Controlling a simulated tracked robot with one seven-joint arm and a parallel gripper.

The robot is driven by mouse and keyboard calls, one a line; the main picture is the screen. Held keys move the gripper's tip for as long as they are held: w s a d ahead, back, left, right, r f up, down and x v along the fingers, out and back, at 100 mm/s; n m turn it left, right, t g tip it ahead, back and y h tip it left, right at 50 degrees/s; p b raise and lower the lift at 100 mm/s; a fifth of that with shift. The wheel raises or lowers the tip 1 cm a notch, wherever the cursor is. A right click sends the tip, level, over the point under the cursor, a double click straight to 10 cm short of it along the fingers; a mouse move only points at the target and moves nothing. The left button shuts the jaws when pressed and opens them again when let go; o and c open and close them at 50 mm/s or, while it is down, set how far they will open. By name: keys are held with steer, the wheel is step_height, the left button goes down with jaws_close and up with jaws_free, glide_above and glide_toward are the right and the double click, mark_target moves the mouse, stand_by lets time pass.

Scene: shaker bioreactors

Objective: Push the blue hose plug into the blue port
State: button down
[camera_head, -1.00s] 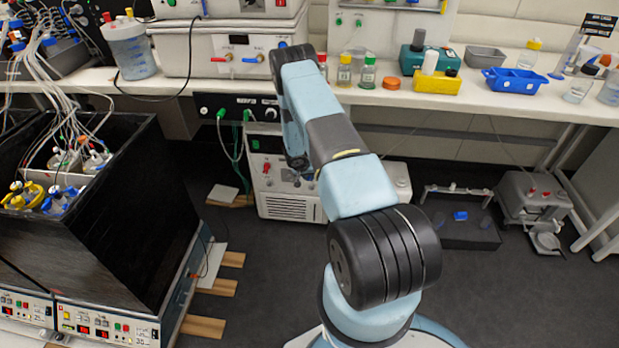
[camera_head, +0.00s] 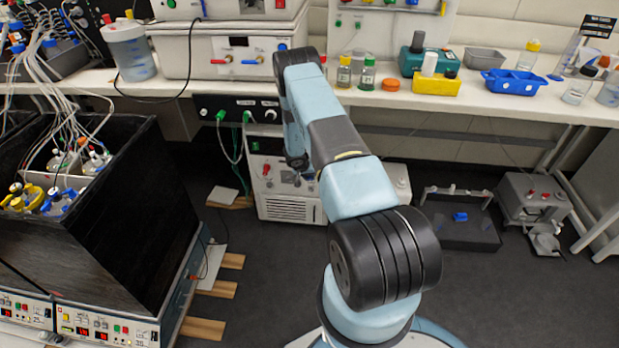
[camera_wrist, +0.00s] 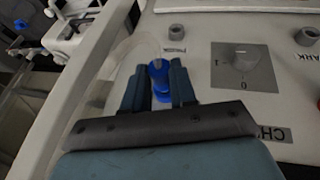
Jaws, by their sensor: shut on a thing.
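In the wrist view, my gripper (camera_wrist: 160,84) is shut on the blue hose plug (camera_wrist: 158,69), with one dark finger on each side of it. More blue shows lower between the fingers. The plug is over a pale panel (camera_wrist: 203,75). I cannot make out a blue port apart from the plug, nor tell whether the plug is in it. A faint clear hose seems to curve near the plug.
In the wrist view, a grey port (camera_wrist: 177,32) and a rotary switch (camera_wrist: 240,62) are on the panel. In the head view, the bench (camera_head: 430,98) overhangs the floor unit. A black shaker box (camera_head: 120,220) stands left.

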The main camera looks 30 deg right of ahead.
steer(key=shift+w+d, duration=0.3)
steer(key=shift+w, duration=0.2)
stand_by(0.8)
steer(key=c, duration=0.8)
jaws_free()
steer(key=v, duration=1.3)
steer(key=shift+s+a+r, duration=0.1)
steer(key=shift+r, duration=0.2)
